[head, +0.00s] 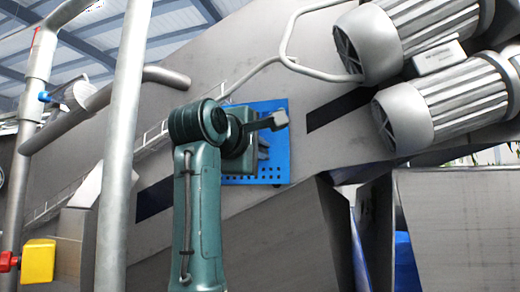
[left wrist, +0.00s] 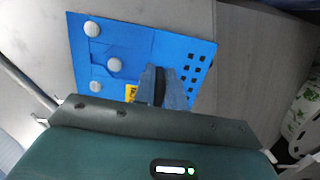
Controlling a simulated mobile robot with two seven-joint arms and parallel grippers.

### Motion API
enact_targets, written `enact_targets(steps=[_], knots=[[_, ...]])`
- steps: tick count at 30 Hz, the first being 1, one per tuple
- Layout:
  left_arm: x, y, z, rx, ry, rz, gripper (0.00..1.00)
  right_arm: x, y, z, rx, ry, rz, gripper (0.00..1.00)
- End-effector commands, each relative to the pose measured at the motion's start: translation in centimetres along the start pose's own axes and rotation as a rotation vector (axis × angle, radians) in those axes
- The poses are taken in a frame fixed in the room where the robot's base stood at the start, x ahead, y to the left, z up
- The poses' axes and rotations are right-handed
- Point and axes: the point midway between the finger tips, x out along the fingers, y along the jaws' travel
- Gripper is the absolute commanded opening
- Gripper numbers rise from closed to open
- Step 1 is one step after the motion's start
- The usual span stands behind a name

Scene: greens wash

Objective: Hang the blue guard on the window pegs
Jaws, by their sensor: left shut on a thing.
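The blue guard (head: 275,172) is a flat plate with rows of small square holes along one edge. In the head view it stands against the sloping metal machine wall, over the middle of a dark window strip (head: 335,108), partly hidden by my left arm. My left gripper (left wrist: 160,88) is shut on the guard at a grey-blue part on its face. In the left wrist view the guard (left wrist: 140,45) also shows a yellow label and several round grey knobs (left wrist: 114,65). I cannot tell whether these are the window pegs or whether the guard rests on them. My right gripper is not in view.
Two ribbed motors (head: 430,100) jut out at the upper right. A bent grey pipe (head: 300,65) runs just above the guard. A vertical post (head: 122,150) and a yellow box (head: 38,262) stand at the left. Metal bins (head: 455,230) are at the lower right.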

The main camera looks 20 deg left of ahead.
Motion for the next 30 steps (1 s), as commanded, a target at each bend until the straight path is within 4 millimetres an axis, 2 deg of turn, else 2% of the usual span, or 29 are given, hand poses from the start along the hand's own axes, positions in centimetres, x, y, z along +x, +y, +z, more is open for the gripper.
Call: enact_targets(steps=[12, 21, 30], knots=[[-0.1, -1.3, 0.0, 0.0, 0.0, 0.002, 0.0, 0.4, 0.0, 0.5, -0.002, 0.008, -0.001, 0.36], [-0.1, -1.3, 0.0, 0.001, 0.0, 0.002, 0.0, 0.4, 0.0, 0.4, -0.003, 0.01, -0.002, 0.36], [0.0, -1.9, 0.1, 0.001, 0.0, 0.002, 0.0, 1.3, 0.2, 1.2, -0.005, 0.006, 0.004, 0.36]])
